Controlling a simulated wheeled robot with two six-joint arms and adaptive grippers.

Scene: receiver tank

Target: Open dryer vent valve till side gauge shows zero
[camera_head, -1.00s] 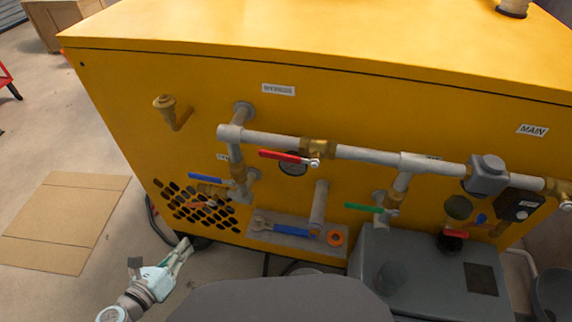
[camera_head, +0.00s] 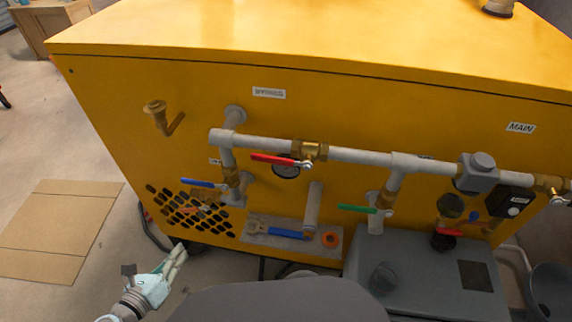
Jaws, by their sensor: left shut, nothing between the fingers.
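A yellow dryer cabinet (camera_head: 350,95) has grey piping across its front. A red-handled brass valve (camera_head: 311,151) sits on the upper pipe, with a round gauge (camera_head: 286,171) partly hidden behind its handle; its reading is too small to tell. A blue-handled valve (camera_head: 230,180) is on the left branch and a green-handled valve (camera_head: 384,200) on the right branch. A small red handle (camera_head: 446,232) is lower right. I cannot tell which is the vent valve. My left gripper (camera_head: 180,250) is shut and empty, low at left, apart from the cabinet. My right gripper is out of view.
A shelf (camera_head: 255,238) holds a blue-handled wrench (camera_head: 280,232) and an orange ring (camera_head: 330,240). Flat cardboard (camera_head: 60,230) lies on the floor at left, and a wooden crate (camera_head: 50,22) stands behind.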

